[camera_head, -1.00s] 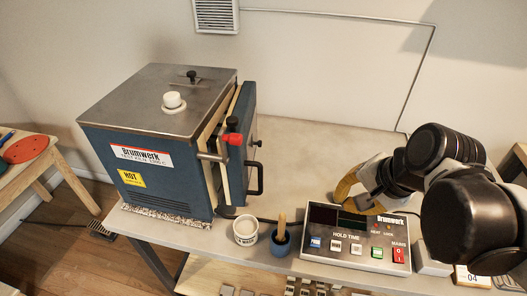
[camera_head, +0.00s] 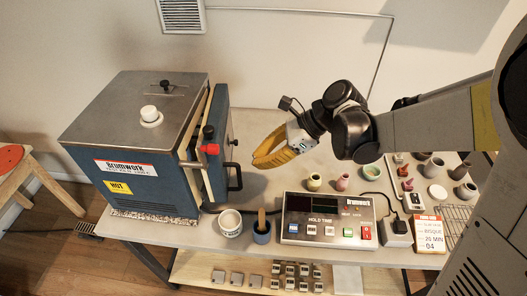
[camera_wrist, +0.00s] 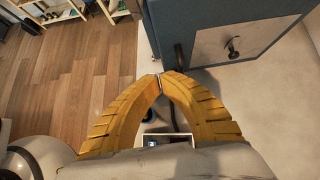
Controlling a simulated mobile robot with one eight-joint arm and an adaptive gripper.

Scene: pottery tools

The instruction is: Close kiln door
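The blue kiln (camera_head: 135,165) with a grey metal top stands on the left of the table. Its door (camera_head: 217,140) on the right side is slightly ajar, with a gap showing the pale lining. The door has a black handle (camera_head: 235,177) and a red-knobbed latch (camera_head: 209,148). In the wrist view the door's outer face (camera_wrist: 235,45) and dark handle (camera_wrist: 179,56) are beyond the fingers. My gripper (camera_head: 256,162) has yellow fingers and is to the right of the door, apart from it. In the wrist view its fingertips (camera_wrist: 160,77) meet, with nothing held between them.
A white cup (camera_head: 230,224) and a blue pot with a wooden-handled tool (camera_head: 261,231) stand before the door. The control box (camera_head: 328,220) is right of them. Small pots (camera_head: 314,182) stand behind it. Table surface between door and gripper is clear.

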